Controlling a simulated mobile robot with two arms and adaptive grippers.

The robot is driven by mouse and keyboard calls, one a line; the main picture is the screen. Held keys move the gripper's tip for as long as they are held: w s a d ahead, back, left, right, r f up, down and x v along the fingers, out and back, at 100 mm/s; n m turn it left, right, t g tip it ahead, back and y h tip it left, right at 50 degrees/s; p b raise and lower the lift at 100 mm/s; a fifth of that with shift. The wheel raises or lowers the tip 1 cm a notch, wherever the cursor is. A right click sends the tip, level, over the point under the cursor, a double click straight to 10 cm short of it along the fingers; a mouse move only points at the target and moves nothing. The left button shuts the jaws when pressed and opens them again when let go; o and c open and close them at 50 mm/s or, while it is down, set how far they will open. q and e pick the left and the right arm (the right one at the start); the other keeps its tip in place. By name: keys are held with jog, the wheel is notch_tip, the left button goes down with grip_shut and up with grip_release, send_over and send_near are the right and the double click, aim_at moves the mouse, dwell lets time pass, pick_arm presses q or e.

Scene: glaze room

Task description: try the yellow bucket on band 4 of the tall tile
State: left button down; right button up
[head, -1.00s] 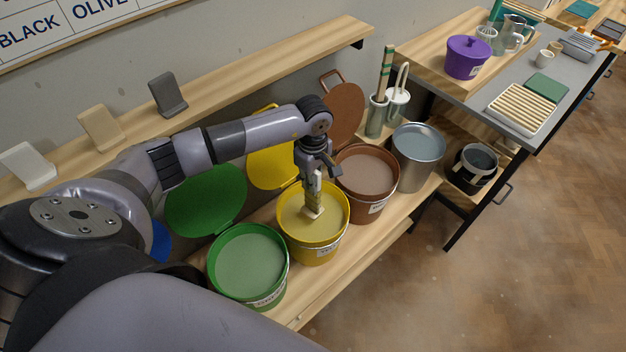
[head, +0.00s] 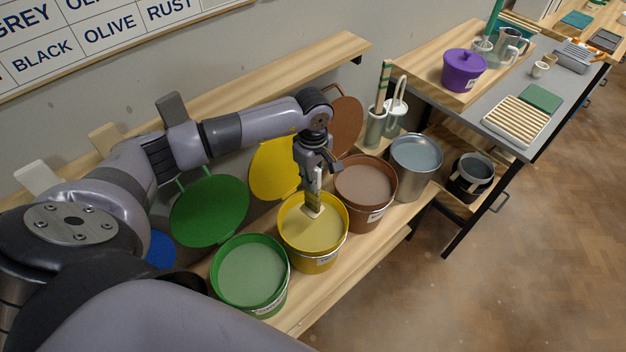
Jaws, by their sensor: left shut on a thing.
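My left gripper (head: 316,168) points down over the yellow bucket (head: 318,262) and is shut on the tall tile (head: 313,199). The tile hangs upright, narrow and pale with a darker yellowish stretch; its separate bands are too small to tell apart. Its lower end is inside the bucket's rim outline, close to the yellow glaze; I cannot tell whether it touches. The bucket is open, and its yellow lid (head: 272,168) stands behind it. My right gripper is not in view.
A green bucket (head: 250,300) stands left of the yellow one, a brown bucket (head: 366,214) and a metal bucket (head: 413,186) to the right, all open on the wooden bench. A shelf (head: 270,72) runs behind my arm. A purple pot (head: 463,72) stands on the right table.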

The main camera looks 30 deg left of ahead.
pick_arm(q)
jog(key=s+d+r, duration=0.1)
jog(key=s+d, duration=0.1)
jog(key=d, duration=0.7)
jog(key=s+d+r+p, duration=0.1)
jog(key=s+d+r, duration=0.1)
jog(key=d, duration=0.8)
jog(key=shift+s+d, duration=0.15)
jog(key=shift+s, duration=0.65)
